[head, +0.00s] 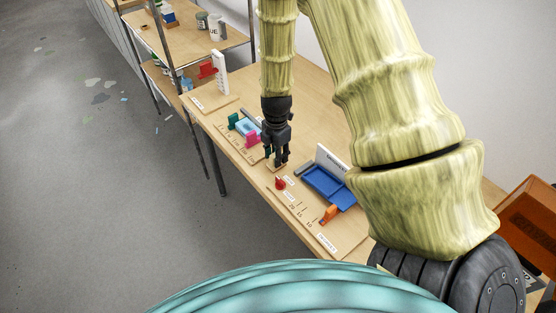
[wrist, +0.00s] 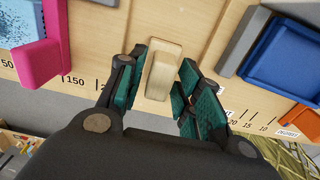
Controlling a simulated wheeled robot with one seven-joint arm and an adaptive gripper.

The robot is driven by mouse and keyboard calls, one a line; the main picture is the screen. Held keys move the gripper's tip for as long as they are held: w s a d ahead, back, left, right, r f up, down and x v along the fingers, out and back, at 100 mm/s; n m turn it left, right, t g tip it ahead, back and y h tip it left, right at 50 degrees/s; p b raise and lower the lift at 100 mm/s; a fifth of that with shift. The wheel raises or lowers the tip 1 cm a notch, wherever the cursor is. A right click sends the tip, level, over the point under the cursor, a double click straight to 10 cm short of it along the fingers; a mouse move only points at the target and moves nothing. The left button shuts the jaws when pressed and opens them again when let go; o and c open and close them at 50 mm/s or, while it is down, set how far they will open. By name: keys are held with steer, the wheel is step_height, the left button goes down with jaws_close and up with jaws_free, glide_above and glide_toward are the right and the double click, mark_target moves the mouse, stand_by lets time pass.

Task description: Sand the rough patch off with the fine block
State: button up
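A small pale wooden block (wrist: 162,72) lies on the wooden bench between my fingers in the wrist view. I cannot tell from its look whether it is the fine block. My gripper (wrist: 155,92) is open, with a dark green-padded finger on each side of the block and a visible gap on the right. In the head view my gripper (head: 278,160) points down, low over the bench (head: 300,92), and mostly hides the block. I cannot make out a rough patch in either view.
A shelf (head: 190,40) holds cans.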

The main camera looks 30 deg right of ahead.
jaws_close()
steer(key=shift+r+p, duration=2.2)
steer(key=shift+r, duration=0.85)
steer(key=shift+a+f, duration=0.1)
